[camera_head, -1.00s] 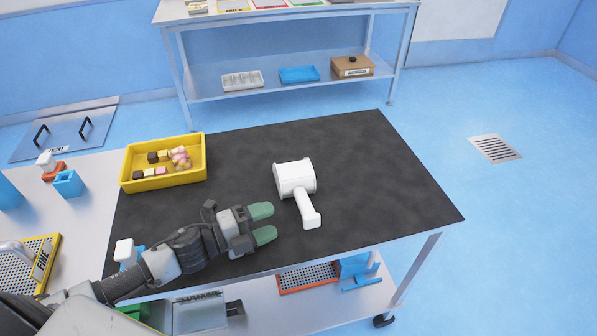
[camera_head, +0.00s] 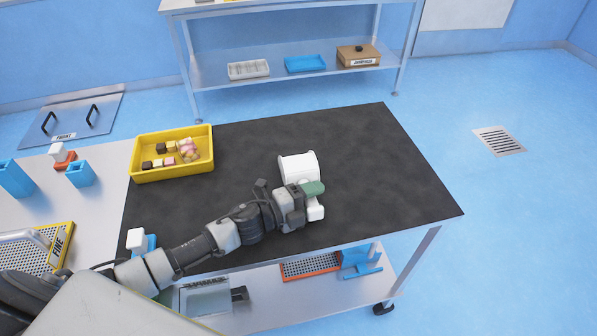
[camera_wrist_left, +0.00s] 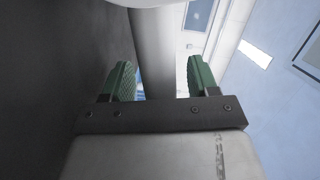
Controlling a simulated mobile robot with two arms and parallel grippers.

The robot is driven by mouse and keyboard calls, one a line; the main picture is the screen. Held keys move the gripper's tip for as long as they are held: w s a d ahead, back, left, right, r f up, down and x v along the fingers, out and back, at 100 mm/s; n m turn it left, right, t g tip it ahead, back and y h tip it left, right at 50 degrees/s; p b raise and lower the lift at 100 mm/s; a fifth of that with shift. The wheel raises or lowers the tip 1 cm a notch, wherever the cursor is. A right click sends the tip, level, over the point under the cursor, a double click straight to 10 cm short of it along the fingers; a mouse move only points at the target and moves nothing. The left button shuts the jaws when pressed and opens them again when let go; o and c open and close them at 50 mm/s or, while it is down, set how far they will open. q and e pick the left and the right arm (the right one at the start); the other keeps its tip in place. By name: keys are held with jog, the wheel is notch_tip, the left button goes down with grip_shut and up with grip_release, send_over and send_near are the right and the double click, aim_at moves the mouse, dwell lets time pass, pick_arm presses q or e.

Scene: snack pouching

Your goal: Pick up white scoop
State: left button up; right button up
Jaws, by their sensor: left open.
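The white scoop (camera_head: 298,166) lies on the black mat of the table, its round bowl away from me and its handle toward me. My left gripper (camera_head: 313,190) is at the handle and hides most of it in the head view; the handle's end (camera_head: 315,210) shows just beyond the fingers. In the left wrist view the green fingers (camera_wrist_left: 160,82) are open, with the white handle (camera_wrist_left: 153,50) between them. A gap shows between the handle and the right-hand finger. My right gripper is not in view.
A yellow tray (camera_head: 136,177) with several small sweets stands at the mat's far left. Blue containers (camera_head: 80,175) and a perforated tray labelled FINE (camera_head: 60,247) are on the left. The mat's right side (camera_head: 400,180) is clear.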

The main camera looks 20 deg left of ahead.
pick_arm(q)
jog(key=c, duration=1)
jog(key=shift+r, duration=0.1)
jog(key=shift+a+r, duration=0.1)
jog(key=shift+r, duration=0.15)
notch_tip(320, 180, up, 4)
jog(key=shift+f+p, duration=0.1)
jog(key=shift+p, duration=0.25)
jog(key=s+d+r+p, duration=0.1)
jog(key=s+d+r, duration=0.5)
jog(key=d, duration=0.4)
jog(key=shift+s+r, duration=0.25)
jog(key=shift+r, duration=0.05)
jog(key=shift+a, duration=0.1)
